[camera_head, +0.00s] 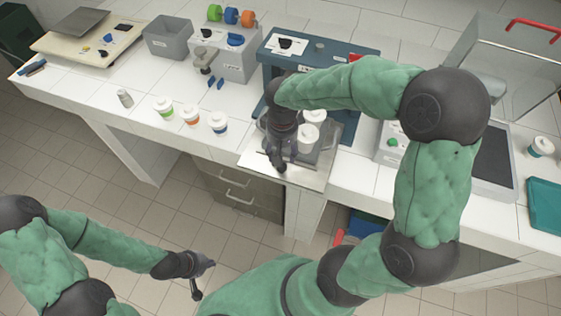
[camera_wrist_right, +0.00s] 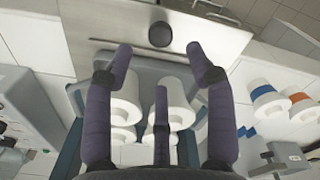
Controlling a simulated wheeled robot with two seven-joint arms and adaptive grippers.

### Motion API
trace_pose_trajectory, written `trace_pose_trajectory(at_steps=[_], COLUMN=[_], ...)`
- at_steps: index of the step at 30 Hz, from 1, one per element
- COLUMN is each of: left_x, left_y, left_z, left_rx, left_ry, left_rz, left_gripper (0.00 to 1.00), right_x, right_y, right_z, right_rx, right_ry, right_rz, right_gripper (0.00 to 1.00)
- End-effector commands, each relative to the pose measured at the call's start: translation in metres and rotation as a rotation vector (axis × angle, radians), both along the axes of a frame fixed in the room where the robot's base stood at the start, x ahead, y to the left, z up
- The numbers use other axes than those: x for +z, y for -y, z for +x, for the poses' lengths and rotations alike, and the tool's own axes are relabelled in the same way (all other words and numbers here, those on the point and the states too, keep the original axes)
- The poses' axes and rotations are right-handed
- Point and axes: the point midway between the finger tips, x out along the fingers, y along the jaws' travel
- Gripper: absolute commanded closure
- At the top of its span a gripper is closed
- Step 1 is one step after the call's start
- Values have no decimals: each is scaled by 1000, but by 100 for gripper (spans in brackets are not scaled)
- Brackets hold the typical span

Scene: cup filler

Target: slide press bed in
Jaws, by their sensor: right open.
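The press bed (camera_head: 308,177) is a pale metal plate sticking out from the blue press (camera_head: 318,47) past the counter's front edge. A grey tray with several white cups (camera_head: 312,117) sits on it. In the wrist view the bed (camera_wrist_right: 100,25) has a dark round knob (camera_wrist_right: 160,34) near its outer edge. My right gripper (camera_head: 277,162) is over the front left part of the bed. In the wrist view its fingers (camera_wrist_right: 160,62) are spread, with the knob ahead and cups below; contact cannot be told. My left gripper (camera_head: 204,279) is open and empty, low in front of the counter.
A grey bin (camera_head: 168,38) and a machine with coloured rolls (camera_head: 228,48) are behind. A clear screen with a red handle (camera_head: 533,30) is at the right.

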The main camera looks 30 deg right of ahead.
Motion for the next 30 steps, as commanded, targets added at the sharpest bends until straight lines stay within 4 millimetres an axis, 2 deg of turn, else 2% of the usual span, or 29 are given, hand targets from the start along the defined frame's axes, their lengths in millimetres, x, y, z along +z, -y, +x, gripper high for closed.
trace_pose_trajectory(at_steps=[1,6,12,17,25,26,30], left_x=[-5,-12,-17,-18,-18,-18,-18], left_y=[0,0,0,0,0,0,0], left_z=[0,1,1,1,1,1,1], left_rx=[0,0,0,0,0,0,1], left_ry=[1,1,1,1,1,1,2], left_rz=[0,0,0,0,0,0,0], left_gripper=[100,100,100,100,100,100,100], right_x=[-13,-42,-65,-72,-73,-72,-72], right_y=[0,0,0,0,0,0,0], right_z=[-1,0,0,0,0,0,0], right_rx=[0,-1,-1,-1,0,0,0], right_ry=[-3,-2,-1,1,1,1,1], right_rz=[0,0,0,0,0,0,1], right_gripper=[44,44,44,44,44,50,89])
